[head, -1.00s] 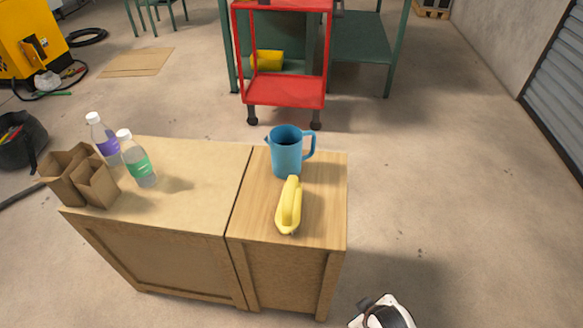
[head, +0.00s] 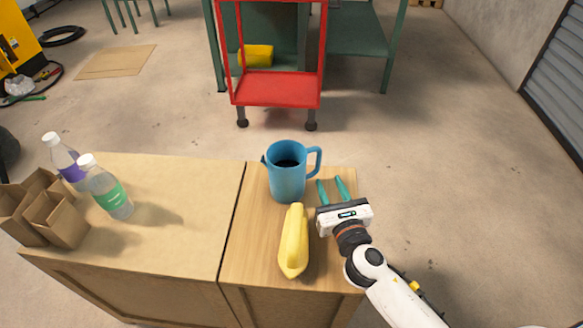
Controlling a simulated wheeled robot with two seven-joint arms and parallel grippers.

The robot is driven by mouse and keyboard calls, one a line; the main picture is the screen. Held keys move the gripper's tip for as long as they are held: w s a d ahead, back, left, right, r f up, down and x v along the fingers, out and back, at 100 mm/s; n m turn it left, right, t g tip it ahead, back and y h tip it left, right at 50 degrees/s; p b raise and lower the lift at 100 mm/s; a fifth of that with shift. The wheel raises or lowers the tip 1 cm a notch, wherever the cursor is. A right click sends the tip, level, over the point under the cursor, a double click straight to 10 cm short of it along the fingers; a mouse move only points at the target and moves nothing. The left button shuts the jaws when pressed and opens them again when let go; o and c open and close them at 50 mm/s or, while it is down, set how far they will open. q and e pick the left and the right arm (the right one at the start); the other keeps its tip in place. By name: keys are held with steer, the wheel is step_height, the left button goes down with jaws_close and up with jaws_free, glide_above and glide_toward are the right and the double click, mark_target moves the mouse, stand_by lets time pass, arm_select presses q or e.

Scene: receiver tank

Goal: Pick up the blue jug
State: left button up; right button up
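The blue jug (head: 287,178) stands upright on the right wooden cabinet top, near its far edge. Its handle points right and its spout left; its inside looks dark. My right gripper (head: 332,182) is open and empty, with two teal fingers pointing away from me. It is just right of the jug, close to the handle, and appears apart from it. My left gripper is not in view.
Two bottles (head: 107,187) and brown paper bags (head: 45,212) stand on the left cabinet (head: 190,220). A red cart (head: 275,90) stands on the floor behind.

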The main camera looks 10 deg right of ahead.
mark_target(319, 162)
steer(key=w, duration=0.3)
steer(key=shift+w+a, duration=0.1)
steer(key=shift+w, duration=0.1)
steer(key=w, duration=0.3)
steer(key=w+b, duration=0.1)
steer(key=w, duration=0.1)
steer(key=shift+w+a+r, duration=0.15)
steer(key=shift+a, duration=0.1)
jaws_close()
steer(key=shift+r, duration=0.1)
